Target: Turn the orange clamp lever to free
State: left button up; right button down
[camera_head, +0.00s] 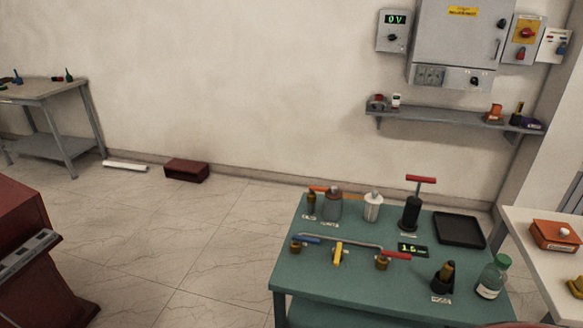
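On the green table (345,295), an orange bar (322,188) shows at the back left, behind a grey-brown jar. It may be the orange clamp lever, but it is small and partly hidden by the jar, so I cannot tell its setting. Neither of my grippers is in view.
The table also holds a white canister (373,207), a red-handled black pump (411,212), a black tray (460,229), a pipe with blue, yellow and red handles (338,254) and a green-capped bottle (492,278). A white table (530,250) stands at right.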

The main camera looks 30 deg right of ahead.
aim_at(312, 188)
jog(key=z, duration=1.1)
jog(key=u, duration=0.1)
